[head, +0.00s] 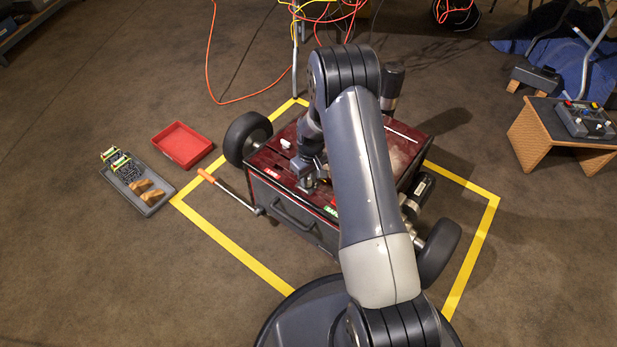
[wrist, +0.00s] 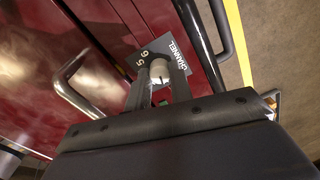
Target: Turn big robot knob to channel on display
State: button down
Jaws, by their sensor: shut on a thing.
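The big robot (head: 270,170) is a dark red and black box on wheels, standing inside a yellow taped outline. In the wrist view, a pale round knob (wrist: 158,67) sits on a grey plate (wrist: 178,50) marked "CHANNEL", with the numbers 5 and 6 beside the knob. My gripper (wrist: 159,82) has its two fingers on either side of the knob and is shut on it. In the head view my gripper (head: 309,180) is down at the robot's top near its front edge, and the knob is hidden there. I cannot make out a channel number on a display.
Metal handles (wrist: 82,96) rise near the plate in the wrist view. A control box (head: 585,120) sits on a stand at right.

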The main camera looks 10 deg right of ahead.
aim_at(310, 181)
jog(key=c, duration=1.3)
grip_release()
jog(key=shift+o, duration=0.2)
notch_tip(310, 181, up, 11)
jog(key=p, duration=0.3)
jog(key=shift+d+p, duration=0.2)
jog(key=shift+p, duration=0.1)
jog(key=shift+f, duration=0.2)
jog(key=f+b, duration=0.1)
jog(key=f, duration=0.2)
jog(key=f+b, duration=0.1)
jog(key=f, duration=0.3)
jog(key=f+b, duration=0.1)
jog(key=f, duration=0.2)
jog(key=shift+a+f+b, duration=0.25)
jog(key=shift+b, duration=0.05)
jog(key=shift+r, duration=0.1)
